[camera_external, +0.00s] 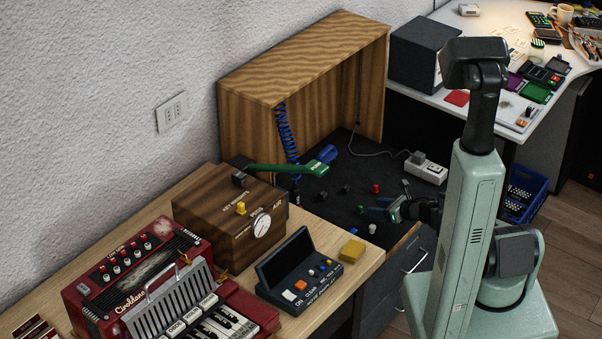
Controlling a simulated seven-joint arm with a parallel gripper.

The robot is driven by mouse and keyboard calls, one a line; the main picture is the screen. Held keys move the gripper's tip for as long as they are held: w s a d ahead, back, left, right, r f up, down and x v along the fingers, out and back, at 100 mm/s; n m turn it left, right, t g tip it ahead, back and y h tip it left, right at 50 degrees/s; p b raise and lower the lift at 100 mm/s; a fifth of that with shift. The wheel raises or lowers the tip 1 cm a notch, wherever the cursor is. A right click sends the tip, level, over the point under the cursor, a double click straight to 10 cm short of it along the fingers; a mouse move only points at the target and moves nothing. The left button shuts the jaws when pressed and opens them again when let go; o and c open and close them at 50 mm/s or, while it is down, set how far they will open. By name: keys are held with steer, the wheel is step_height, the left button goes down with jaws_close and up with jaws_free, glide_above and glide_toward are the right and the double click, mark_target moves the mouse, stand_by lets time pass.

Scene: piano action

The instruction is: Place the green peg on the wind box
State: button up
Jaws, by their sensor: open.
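The green peg (361,209) is a small upright piece on the dark mat inside the wooden cabinet. The wind box (205,208) is a brown wooden box on the bench to the left, with a round gauge, a yellow knob and white lettering including "AIR". My gripper (381,209) is open, low over the mat just right of the green peg, with its fingers toward it. From this view I cannot tell whether the fingers touch the peg. The gripper's far side is partly hidden.
A red peg (375,188), a white peg (372,228) and several dark pegs stand nearby on the mat. A control box (299,272), yellow block (352,250) and red accordion (135,275) sit on the bench.

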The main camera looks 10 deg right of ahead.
mark_target(361, 206)
steer(key=shift+x, duration=2.65)
steer(key=shift+s, duration=0.15)
jaws_close()
